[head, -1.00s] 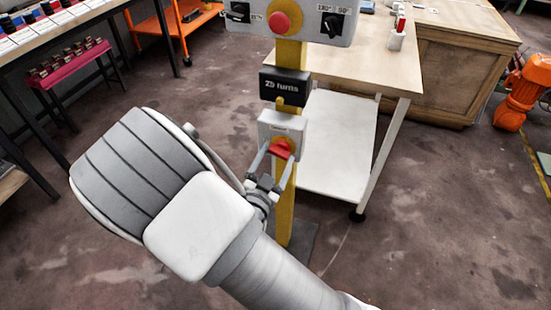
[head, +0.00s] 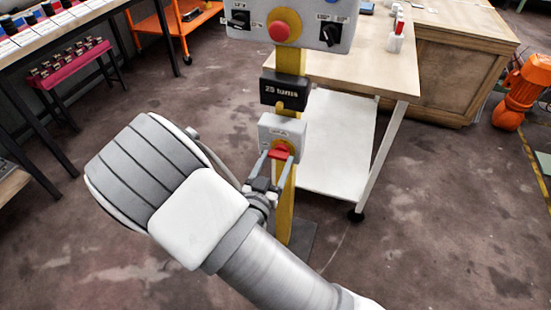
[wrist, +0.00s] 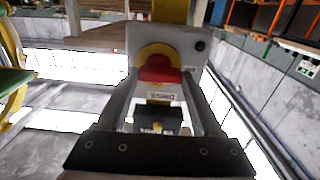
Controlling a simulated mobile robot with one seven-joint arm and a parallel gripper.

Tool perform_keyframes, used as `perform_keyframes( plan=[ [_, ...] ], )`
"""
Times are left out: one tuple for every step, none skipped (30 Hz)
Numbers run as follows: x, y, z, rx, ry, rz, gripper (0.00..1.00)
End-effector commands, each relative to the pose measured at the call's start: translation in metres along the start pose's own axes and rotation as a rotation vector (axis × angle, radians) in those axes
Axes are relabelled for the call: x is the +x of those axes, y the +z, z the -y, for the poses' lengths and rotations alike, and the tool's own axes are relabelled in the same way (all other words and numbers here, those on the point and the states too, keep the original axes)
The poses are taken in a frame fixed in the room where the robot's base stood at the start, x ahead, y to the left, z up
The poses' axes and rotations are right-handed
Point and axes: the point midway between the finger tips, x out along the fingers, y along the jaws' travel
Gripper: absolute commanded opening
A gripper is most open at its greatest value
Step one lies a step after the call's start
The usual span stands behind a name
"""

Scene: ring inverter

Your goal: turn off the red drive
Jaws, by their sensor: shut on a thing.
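A red knob (head: 280,153) sits on a yellow disc on a small grey box (head: 282,132), low on a yellow post. I take it to be the red drive's switch. In the wrist view the red knob (wrist: 160,69) lies between the fingertips, in front of the yellow disc. My gripper (head: 279,158) has one finger on each side of the knob and is shut on it. The wrist view also shows my gripper (wrist: 160,80). The small label on the box is too blurred to read.
Above the box, the post carries a black sign (head: 285,91) and a wide grey panel (head: 348,27) with a red button (head: 279,31) and black switches. A wooden table (head: 365,70) with a white lower shelf stands close behind, to the right. Open floor lies at the right.

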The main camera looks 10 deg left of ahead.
Motion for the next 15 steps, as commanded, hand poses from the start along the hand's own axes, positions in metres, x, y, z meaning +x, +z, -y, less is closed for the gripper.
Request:
perform_keyframes(
  plan=[
    [-0.0007, 0.0011, 0.0002, -0.007, -0.001, 0.002, 0.12],
    [-0.0008, 0.0012, 0.0002, -0.007, -0.001, 0.002, 0.12],
    [-0.0008, 0.0014, 0.0003, -0.007, -0.001, 0.002, 0.12],
    [-0.0008, 0.0014, 0.0002, -0.007, -0.001, 0.003, 0.12],
    [-0.0008, 0.0014, 0.0002, -0.007, -0.001, 0.003, 0.12],
    [-0.0008, 0.0015, 0.0002, -0.007, -0.002, 0.003, 0.12],
    [-0.0008, 0.0015, 0.0002, -0.007, -0.002, 0.003, 0.12],
    [-0.0008, 0.0015, 0.0001, -0.007, -0.002, 0.003, 0.12],
    [-0.0009, 0.0015, 0.0001, -0.007, -0.002, 0.003, 0.75],
    [-0.0009, 0.0015, 0.0001, -0.006, -0.001, 0.003, 0.8],
    [-0.0008, 0.0014, 0.0001, -0.006, -0.001, 0.003, 0.85],
    [-0.0007, 0.0013, 0.0001, -0.006, -0.001, 0.002, 0.93],
    [-0.0006, 0.0012, 0.0, -0.005, -0.001, 0.002, 0.97],
    [-0.0006, 0.0011, 0.0, -0.005, -0.001, 0.002, 0.97],
    [-0.0005, 0.001, 0.0, -0.005, -0.001, 0.002, 0.97]
  ],
)
